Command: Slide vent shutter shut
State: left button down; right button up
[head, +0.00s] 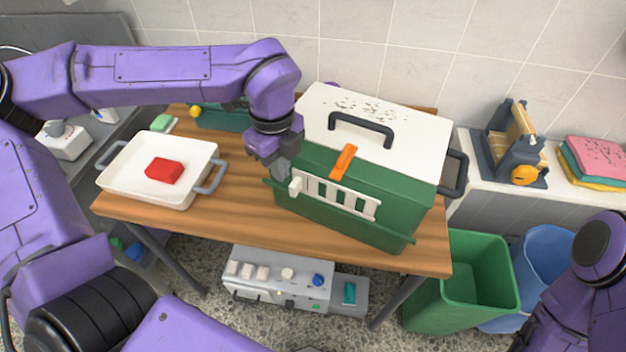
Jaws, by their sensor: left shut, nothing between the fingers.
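A green kennel box (395,215) with a white lid (425,135) and a black top handle stands on the wooden table. On its front face is a white slatted vent shutter (340,197) with a white knob (296,186) at its left end. Dark gaps show between its slats. An orange latch (344,162) lies over the box's upper front edge. My left gripper (283,171) is shut and empty, pointing down at the left end of the vent, right by the knob. I cannot tell if it touches the knob. My right arm shows at the lower right; its gripper is out of view.
A white tray (133,187) with a red block (164,170) sits on the table's left. Another dark green box (222,118) stands behind my left arm. Green (470,302) and blue bins stand at the right. Bare table lies between tray and kennel.

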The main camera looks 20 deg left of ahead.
pick_arm(q)
jog(key=r+p, duration=0.2)
jog(key=r, duration=0.1)
jog(key=r+p, duration=0.2)
jog(key=shift+a+r, duration=0.2)
jog(key=shift+a, duration=0.15)
